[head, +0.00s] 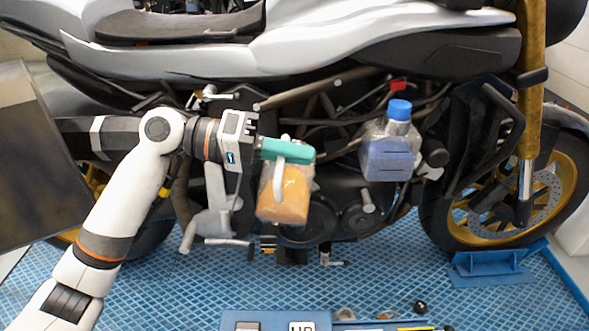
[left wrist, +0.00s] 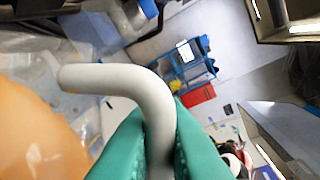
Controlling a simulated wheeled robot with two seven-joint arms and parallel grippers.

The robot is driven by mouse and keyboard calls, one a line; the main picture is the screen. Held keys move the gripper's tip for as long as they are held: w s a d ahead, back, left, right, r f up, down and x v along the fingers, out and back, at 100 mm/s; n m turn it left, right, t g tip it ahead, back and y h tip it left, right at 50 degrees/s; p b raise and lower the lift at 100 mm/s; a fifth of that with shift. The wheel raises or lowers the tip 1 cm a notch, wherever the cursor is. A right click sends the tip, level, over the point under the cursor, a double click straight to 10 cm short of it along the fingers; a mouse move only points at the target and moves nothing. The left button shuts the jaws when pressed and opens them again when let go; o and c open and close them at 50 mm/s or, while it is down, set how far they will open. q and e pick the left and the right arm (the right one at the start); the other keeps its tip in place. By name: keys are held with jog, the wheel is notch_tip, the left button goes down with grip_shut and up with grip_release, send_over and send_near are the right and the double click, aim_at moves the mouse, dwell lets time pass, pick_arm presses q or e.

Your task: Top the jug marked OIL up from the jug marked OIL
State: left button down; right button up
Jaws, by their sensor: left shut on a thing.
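My left gripper (head: 290,151) has teal fingers and is shut on the white handle of a clear jug (head: 284,198) with amber liquid in it. The jug hangs in front of the motorcycle's engine, nearly upright and slightly tilted. In the left wrist view the teal fingers (left wrist: 163,115) close around the handle (left wrist: 110,78), and the amber jug body (left wrist: 35,130) fills the left side. No OIL mark can be read on it. A second clear container with blue liquid (head: 391,160) and a blue cap (head: 399,110) is to the right, apart from my gripper. My right gripper is not in view.
A motorcycle (head: 300,55) fills the back, its gold-rimmed front wheel (head: 515,195) at the right. A blue stand (head: 490,268) is by that wheel. A blue tray (head: 268,318) with several small items lies at the bottom. The blue patterned floor (head: 180,285) between is mostly clear.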

pick_arm(q)
jog(key=shift+w+d+r+n+g, duration=0.15)
jog(key=shift+w+r+n+g, duration=0.15)
jog(key=shift+w+r+n, duration=0.4)
dwell(3.1)
jog(key=s+f+m+b, duration=0.1)
jog(key=b, duration=0.1)
jog(key=f+b, duration=0.1)
jog(key=b, duration=0.1)
jog(key=shift+s+f+m, duration=0.2)
jog(key=shift+s+m, duration=0.15)
jog(key=shift+m, duration=0.05)
jog(key=shift+s+a+f+m+b, duration=0.1)
jog(key=shift+s+a+m+b, duration=0.15)
jog(key=shift+b, duration=0.35)
